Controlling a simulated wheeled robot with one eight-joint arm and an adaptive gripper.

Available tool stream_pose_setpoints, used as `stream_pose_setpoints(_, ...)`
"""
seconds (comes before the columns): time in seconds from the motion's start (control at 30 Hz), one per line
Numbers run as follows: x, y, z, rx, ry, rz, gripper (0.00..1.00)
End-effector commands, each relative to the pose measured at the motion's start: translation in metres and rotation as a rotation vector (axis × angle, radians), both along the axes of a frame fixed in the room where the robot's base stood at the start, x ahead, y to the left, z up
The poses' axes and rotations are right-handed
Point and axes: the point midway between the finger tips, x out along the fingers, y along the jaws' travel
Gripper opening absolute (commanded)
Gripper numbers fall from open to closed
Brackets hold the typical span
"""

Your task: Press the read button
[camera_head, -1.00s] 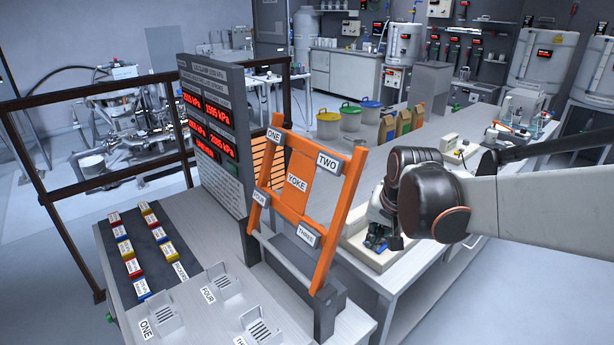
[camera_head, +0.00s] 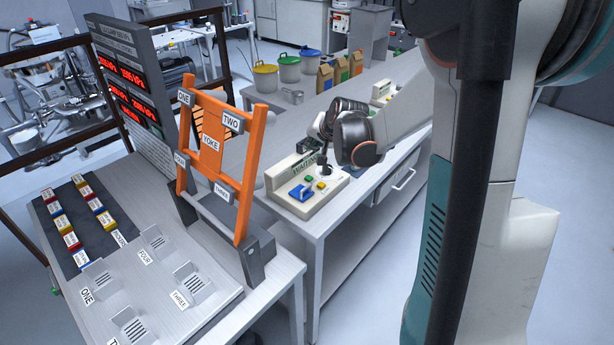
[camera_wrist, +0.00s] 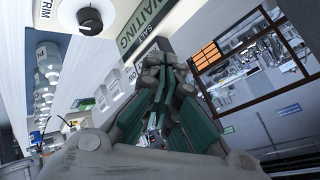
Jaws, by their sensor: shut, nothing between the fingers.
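A cream control box (camera_head: 335,192) stands on the long bench beyond the orange yoke frame. I cannot tell which of these is the read button. In the wrist view a black knob on a white dial (camera_wrist: 90,20) sits beside the word TRIM, and the WAITING display (camera_wrist: 145,22) is near the top. My gripper (camera_wrist: 165,68) is shut and empty. In the head view my gripper (camera_head: 319,128) is over the box's back edge.
The orange yoke frame (camera_head: 210,158) stands left of the box on a nearer table, before a panel with red readouts (camera_head: 130,85). Buckets (camera_head: 289,68) and paper bags (camera_head: 341,70) stand farther back.

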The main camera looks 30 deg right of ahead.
Motion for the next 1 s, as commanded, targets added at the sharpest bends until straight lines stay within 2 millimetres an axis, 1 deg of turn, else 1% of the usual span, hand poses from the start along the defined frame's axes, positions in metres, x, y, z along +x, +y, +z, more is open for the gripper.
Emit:
stream_pose_setpoints(0.17,0.0,0.0,-0.002,0.0,0.001,0.001,0.0)
stream_pose_setpoints(0.37,0.0,0.0,-0.013,-0.001,0.001,0.001,0.0)
stream_pose_setpoints(0.57,0.0,0.001,-0.036,-0.001,0.001,0.001,0.0)
stream_pose_setpoints(0.8,0.0,0.0,-0.069,-0.001,0.001,0.001,0.0)
stream_pose_setpoints(0.9,0.0,0.001,-0.08,-0.001,0.001,0.001,0.0)
stream_pose_setpoints(1.0,0.0,0.0,-0.086,-0.001,0.001,0.001,0.0)
